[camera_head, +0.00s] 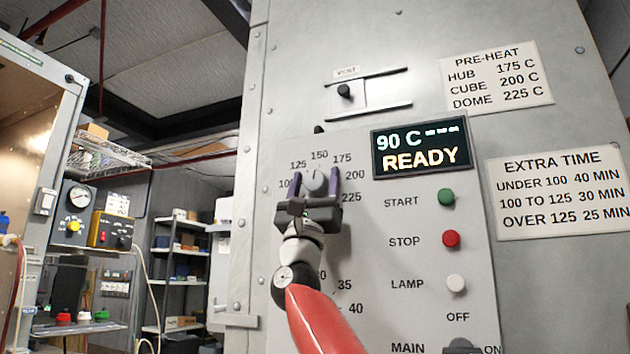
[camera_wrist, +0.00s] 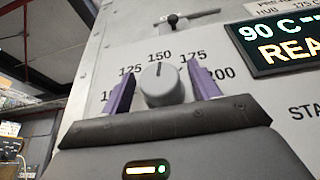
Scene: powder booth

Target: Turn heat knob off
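The heat knob (camera_wrist: 162,84) is a grey round knob on the oven's panel, in a ring of temperature numbers. Its pointer line is up, near 150. In the head view the knob (camera_head: 318,181) shows between the fingers of my gripper (camera_head: 316,184). In the wrist view the two purple fingers of my gripper (camera_wrist: 162,88) stand on either side of the knob, with a small gap visible at each side. The gripper is open around the knob. The lower part of the dial and its off mark are hidden behind my gripper and arm.
A display (camera_head: 421,148) reads 90 C and READY. Below it are a green start button (camera_head: 446,196), a red stop button (camera_head: 451,239), a white lamp button (camera_head: 456,284) and a main switch (camera_head: 462,346). A vent slider (camera_head: 345,91) is above. A lower dial is partly hidden by my arm.

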